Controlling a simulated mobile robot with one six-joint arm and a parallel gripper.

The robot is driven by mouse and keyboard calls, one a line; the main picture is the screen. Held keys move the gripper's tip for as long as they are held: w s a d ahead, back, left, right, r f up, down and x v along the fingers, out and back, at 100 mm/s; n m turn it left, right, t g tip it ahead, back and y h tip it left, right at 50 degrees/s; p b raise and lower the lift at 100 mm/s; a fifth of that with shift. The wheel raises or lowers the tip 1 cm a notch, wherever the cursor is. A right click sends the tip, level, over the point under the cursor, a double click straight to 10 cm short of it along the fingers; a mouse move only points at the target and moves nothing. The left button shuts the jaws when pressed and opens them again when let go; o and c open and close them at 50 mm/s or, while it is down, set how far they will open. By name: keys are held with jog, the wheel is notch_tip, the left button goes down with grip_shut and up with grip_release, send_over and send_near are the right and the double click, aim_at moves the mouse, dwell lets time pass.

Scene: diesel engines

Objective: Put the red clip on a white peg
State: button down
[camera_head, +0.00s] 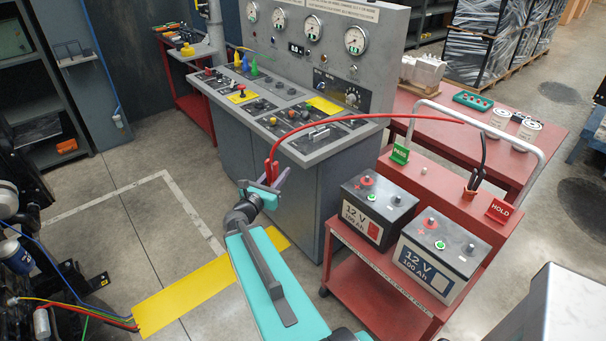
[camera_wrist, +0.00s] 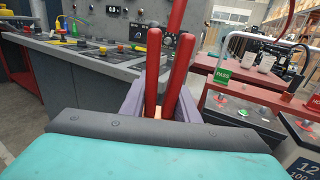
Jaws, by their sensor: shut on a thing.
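The red clip (camera_head: 275,168) is held upright in my gripper (camera_head: 266,186), in front of the grey test bench. In the wrist view its two red handles (camera_wrist: 152,75) stand up between the purple-grey fingers of my gripper (camera_wrist: 160,112). Its jaws are hidden. A small whitish peg (camera_head: 424,170) shows on the cart's back ledge, between the green PASS sign (camera_head: 400,154) and the dark clip. The clip is well apart from it.
Two 12 V batteries, left (camera_head: 378,208) and right (camera_head: 440,255), stand on the red cart (camera_head: 372,280) with posts on top. A red HOLD sign (camera_head: 499,210) and a pale tubular handle (camera_head: 535,160) rise from the cart. The grey bench (camera_head: 312,150) stands close behind my gripper.

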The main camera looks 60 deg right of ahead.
jog(key=w+a+n+t+b, duration=0.1)
jog(key=w+a, duration=0.3)
jog(key=a, duration=0.4)
jog(key=w+a+r+n+t+y, duration=0.1)
jog(key=w+a+t, duration=0.1)
jog(key=w+a, duration=0.4)
jog(key=w+a+n+t+b, duration=0.1)
jog(key=w+a, duration=0.2)
jog(key=a, duration=0.6)
jog(key=w+a+n+t+y+b, duration=0.1)
jog(key=a+t, duration=0.1)
jog(key=a, duration=1)
jog(key=w+a+n+t+y+b, duration=0.1)
jog(key=a, duration=1.2)
jog(key=shift+w+a+n+t+y, duration=0.25)
jog(key=shift+w+n+t+y, duration=0.05)
jog(key=shift+t, duration=0.1)
jog(key=shift+d, duration=0.1)
jog(key=shift+d, duration=0.3)
jog(key=shift+s, duration=0.15)
